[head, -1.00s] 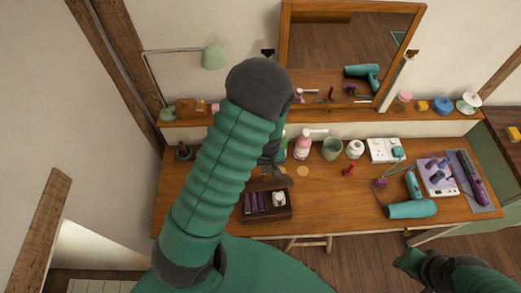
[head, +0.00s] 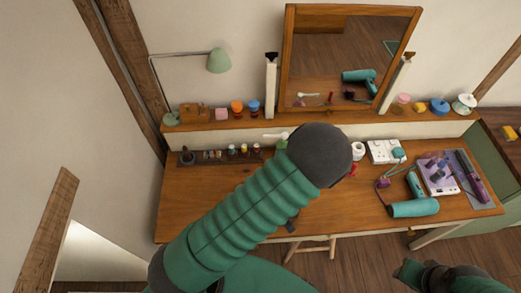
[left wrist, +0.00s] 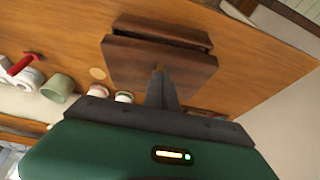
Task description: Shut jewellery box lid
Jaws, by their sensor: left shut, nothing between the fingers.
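The jewellery box (left wrist: 165,30) is dark brown wood and stands on the desk in the left wrist view. Its lid (left wrist: 130,65) shows as a broad panel over the box, with a dark gap between them; how far it is tilted is hard to tell. My left gripper (left wrist: 159,70) is shut and empty, its fingertips at the lid's face; I cannot tell if they touch. In the head view my left arm hides the box and the gripper. My right gripper (head: 408,270) is at the bottom right, away from the desk, its fingers unclear.
The wooden desk (head: 350,215) has clear room at its front. A mirror (head: 345,60) stands behind. A green cup (left wrist: 60,88) is beside the box.

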